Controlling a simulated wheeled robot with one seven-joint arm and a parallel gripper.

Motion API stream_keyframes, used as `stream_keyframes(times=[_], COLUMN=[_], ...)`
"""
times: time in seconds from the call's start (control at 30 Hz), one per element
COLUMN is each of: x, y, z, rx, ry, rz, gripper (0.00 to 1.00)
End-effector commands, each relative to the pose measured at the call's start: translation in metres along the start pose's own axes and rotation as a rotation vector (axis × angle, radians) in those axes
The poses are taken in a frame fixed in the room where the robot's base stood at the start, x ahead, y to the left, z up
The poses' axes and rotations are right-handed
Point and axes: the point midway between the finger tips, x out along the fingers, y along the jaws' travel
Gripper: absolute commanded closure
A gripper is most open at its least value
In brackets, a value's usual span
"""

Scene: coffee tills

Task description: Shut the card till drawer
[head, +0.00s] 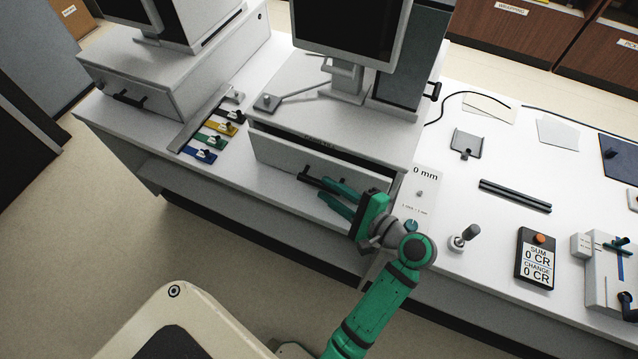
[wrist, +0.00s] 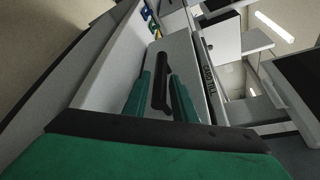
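The card till (head: 330,120) is a pale box in the middle of the counter, with a monitor on it. Its drawer (head: 275,156) stands partly open, with a dark gap between the front panel and the till body. A black bar handle (head: 318,182) is on the drawer front. In the wrist view the till's lettering (wrist: 209,82) reads "CARD TILL", and the handle (wrist: 160,82) appears between my two green fingers. My gripper (head: 335,194) is open at the drawer front, close to the handle. Whether the fingers touch it cannot be told.
A second till (head: 170,75) with a shut drawer stands at the left. Coloured tags (head: 215,140) lie between the tills. Right of the drawer are a "0 mm" panel (head: 420,195), a knob (head: 463,240) and a SUM/CHANGE display (head: 538,258). Floor is free at lower left.

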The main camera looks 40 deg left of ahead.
Motion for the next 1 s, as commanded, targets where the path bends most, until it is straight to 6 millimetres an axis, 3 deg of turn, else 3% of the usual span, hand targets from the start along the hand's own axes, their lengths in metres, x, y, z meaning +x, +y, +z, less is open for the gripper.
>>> stream_keyframes(times=[0.23,0.6,0.7,0.73,1.0], x=[0.035,0.039,0.039,0.039,0.035], y=[0.002,0.002,0.002,0.002,-0.002], z=[0.006,0.005,0.005,0.005,-0.001], rx=[-0.004,-0.004,-0.004,-0.004,-0.003], ry=[-0.016,-0.014,-0.013,-0.013,-0.005], rz=[0.010,0.008,0.008,0.008,0.001], gripper=[0.75,0.75,0.97,1.00,1.00])
